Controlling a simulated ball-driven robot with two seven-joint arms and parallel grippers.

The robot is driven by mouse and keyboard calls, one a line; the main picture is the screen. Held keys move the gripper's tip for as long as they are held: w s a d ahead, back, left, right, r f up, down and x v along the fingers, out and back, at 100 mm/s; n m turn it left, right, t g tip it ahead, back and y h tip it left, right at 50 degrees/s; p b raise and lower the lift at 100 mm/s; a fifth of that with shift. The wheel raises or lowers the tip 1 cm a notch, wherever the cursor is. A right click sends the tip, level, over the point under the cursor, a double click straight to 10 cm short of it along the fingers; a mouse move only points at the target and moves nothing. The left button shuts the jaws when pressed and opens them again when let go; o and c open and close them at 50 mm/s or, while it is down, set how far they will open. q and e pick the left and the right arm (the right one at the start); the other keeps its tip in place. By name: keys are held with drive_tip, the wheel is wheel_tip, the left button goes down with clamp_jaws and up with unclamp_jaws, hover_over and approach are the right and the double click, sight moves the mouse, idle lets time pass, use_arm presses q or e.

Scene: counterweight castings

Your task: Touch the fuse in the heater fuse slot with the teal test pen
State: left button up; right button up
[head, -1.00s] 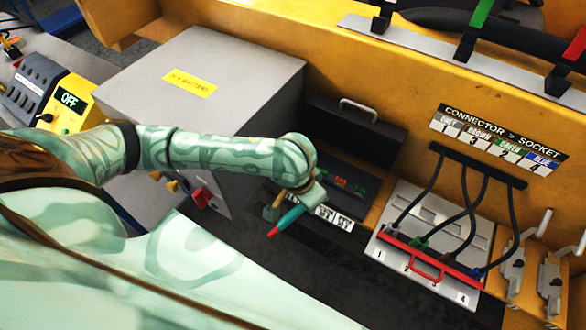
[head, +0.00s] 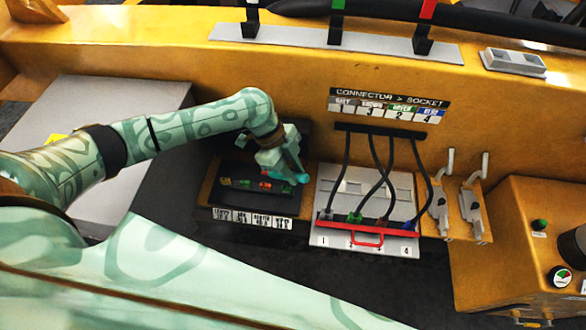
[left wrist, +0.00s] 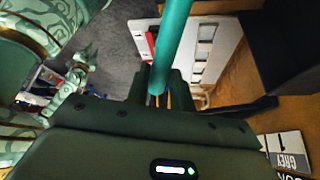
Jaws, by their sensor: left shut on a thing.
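My left gripper (head: 284,160) is shut on the teal test pen (head: 301,176) and holds it over the right end of the dark fuse panel (head: 228,199). In the left wrist view the pen (left wrist: 173,40) extends up the picture from between the fingers. The panel has a row of small coloured fuses (head: 243,183); part of it is hidden by my gripper. White labels (head: 250,217) run along its front, too small to read, so I cannot tell which slot is the heater's. Pen contact with a fuse cannot be made out.
Right of the panel is a white socket board (head: 368,188) with several dark cables and a red handle bar (head: 367,229). Two lever switches (head: 470,205) stand further right. A yellow wall (head: 290,75) rises behind. A grey battery box (head: 125,100) is at left.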

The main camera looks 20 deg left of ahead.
use_arm(q)
drive_tip(key=shift+r+p, duration=0.1)
drive_tip(key=shift+p, duration=0.2)
drive_tip(key=shift+f+b, duration=1.65)
drive_tip(key=shift+f, duration=0.85)
drive_tip(key=shift+f+b, duration=0.35)
drive_tip(key=shift+f, duration=0.2)
idle(0.6)
wheel_tip(320, 180, up, 6)
drive_tip(key=p, duration=0.6)
